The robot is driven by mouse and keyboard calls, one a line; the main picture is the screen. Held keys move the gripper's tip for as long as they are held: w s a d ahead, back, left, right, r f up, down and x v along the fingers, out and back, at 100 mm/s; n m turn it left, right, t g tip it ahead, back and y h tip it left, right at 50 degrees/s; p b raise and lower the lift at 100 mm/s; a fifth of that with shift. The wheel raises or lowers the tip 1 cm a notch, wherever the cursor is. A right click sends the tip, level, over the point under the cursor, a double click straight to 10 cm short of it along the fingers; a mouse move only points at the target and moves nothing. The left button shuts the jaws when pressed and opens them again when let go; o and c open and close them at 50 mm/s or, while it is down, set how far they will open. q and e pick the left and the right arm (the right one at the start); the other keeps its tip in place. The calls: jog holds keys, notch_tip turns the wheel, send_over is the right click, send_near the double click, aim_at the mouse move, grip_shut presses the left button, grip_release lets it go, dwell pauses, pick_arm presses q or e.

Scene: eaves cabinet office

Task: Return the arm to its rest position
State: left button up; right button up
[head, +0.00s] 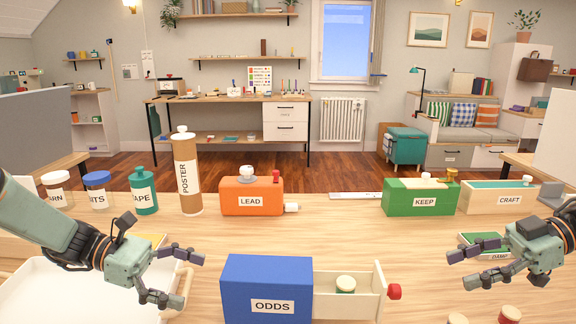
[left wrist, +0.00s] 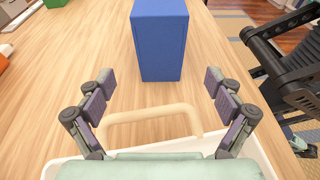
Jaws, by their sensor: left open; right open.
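My left gripper (head: 180,277) is open and empty at the left of the head view, above the white tray and left of the blue ODDS box. In the left wrist view its fingers (left wrist: 160,98) are spread wide, with the tan tray handle (left wrist: 150,112) below and between them and the blue box (left wrist: 160,38) ahead. Nothing is between the fingertips. My right gripper (head: 458,270) is open and empty at the right of the head view, right of the open drawer and beside the green DAMP pad (head: 482,240).
The blue ODDS box (head: 266,276) has its drawer (head: 328,307) pulled out to the right, with a small lidded jar (head: 345,284) in it. The white tray (head: 70,300) lies front left. The orange LEAD box (head: 237,203), POSTER tube (head: 187,178) and green KEEP box (head: 412,200) stand farther back.

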aim_at(399, 286)
pick_arm(q)
jog(key=x, duration=0.8)
pick_arm(e)
jog(key=x, duration=1.2)
jog(key=shift+a, duration=0.5)
pick_arm(q)
jog(key=shift+r, duration=0.1)
pick_arm(e)
jog(key=shift+d+r, duration=0.1)
jog(key=shift+r, duration=0.05)
